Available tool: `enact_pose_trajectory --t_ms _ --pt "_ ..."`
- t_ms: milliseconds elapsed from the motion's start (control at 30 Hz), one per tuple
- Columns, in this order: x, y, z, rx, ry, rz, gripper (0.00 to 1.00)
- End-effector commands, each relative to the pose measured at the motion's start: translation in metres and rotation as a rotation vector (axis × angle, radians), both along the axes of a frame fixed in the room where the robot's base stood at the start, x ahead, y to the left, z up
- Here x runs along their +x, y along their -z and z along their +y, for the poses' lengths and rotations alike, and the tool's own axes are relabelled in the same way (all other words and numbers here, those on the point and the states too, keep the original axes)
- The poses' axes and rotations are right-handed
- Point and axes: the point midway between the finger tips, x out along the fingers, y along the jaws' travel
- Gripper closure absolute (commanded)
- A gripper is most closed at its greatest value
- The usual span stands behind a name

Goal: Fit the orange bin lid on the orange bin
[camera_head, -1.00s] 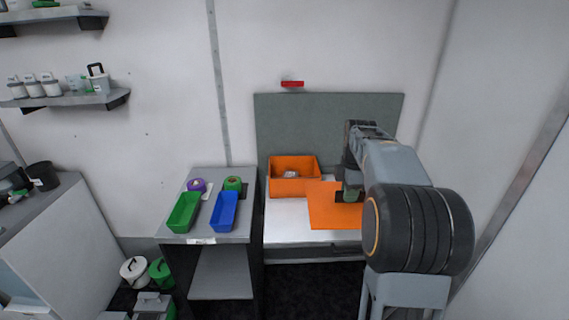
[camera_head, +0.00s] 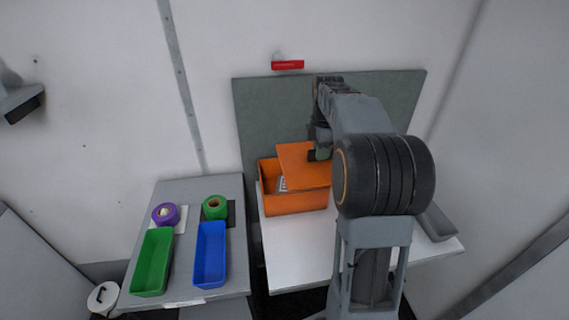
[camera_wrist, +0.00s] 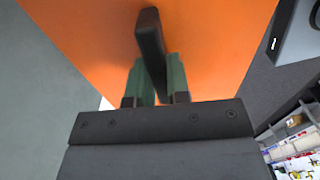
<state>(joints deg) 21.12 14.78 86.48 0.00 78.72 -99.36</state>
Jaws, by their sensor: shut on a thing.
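The orange bin (camera_head: 296,202) stands on the white bench against the grey back panel. Its left part is open and something pale and patterned shows inside. The flat orange bin lid (camera_head: 303,168) is above the bin, covering its right part, and looks turned and shifted from the rim. I cannot tell whether it touches the rim. My gripper (camera_head: 322,148) is shut on the lid's dark handle. In the wrist view the lid (camera_wrist: 205,40) fills the top, and the green fingers of my gripper (camera_wrist: 160,82) pinch the black handle (camera_wrist: 150,38).
The white bench (camera_head: 290,250) is clear in front of the bin. A grey tray (camera_head: 437,222) lies at its right. On the grey side table left stand a green bin (camera_head: 152,262), a blue bin (camera_head: 210,256), a purple roll (camera_head: 165,214) and a green roll (camera_head: 215,207). A red object (camera_head: 288,65) is on the wall.

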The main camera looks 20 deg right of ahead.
Motion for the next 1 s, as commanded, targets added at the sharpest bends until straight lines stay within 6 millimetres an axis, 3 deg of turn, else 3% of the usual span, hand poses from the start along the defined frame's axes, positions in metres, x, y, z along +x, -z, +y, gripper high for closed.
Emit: enact_pose_trajectory --t_ms 167,400,500,700,1000 --pt "0.024 0.009 0.009 0.002 -0.009 0.004 1.0" --pt "0.084 0.035 0.027 0.001 -0.014 0.003 1.0" --pt "0.1 0.053 0.03 0.001 -0.011 0.004 1.0" --pt "0.122 0.081 0.034 0.001 -0.009 0.003 1.0" --pt "0.132 0.094 0.036 0.0 -0.006 -0.001 1.0"
